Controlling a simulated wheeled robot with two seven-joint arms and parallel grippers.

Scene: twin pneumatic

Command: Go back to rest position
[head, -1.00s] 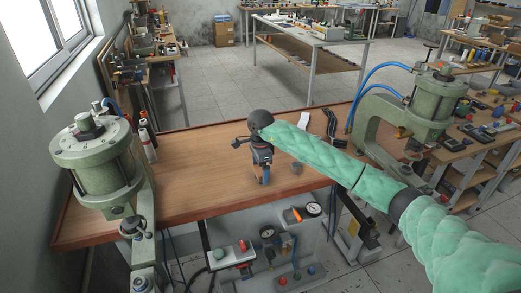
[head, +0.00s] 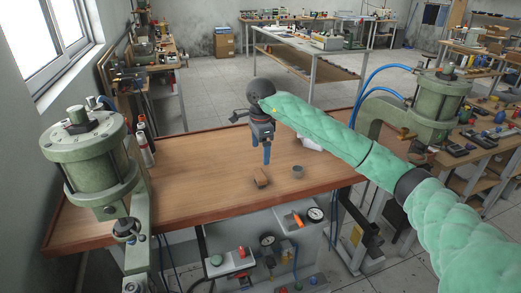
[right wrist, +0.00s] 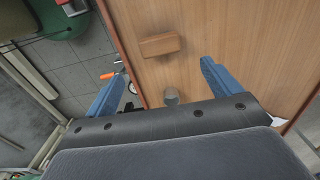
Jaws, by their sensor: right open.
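My right gripper (head: 267,156) hangs over the wooden workbench (head: 200,190), pointing down, on the green padded arm from the right. In the right wrist view its two blue fingers (right wrist: 160,82) stand wide apart with nothing between them. A small wooden block (head: 261,178) lies on the bench just below the gripper, apart from it; it also shows in the right wrist view (right wrist: 160,44). A small grey cup (head: 297,172) stands to the right of the block. My left gripper is not in view.
A green pneumatic press (head: 92,165) stands at the bench's left end. Another press (head: 430,105) with blue hoses stands at the right.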

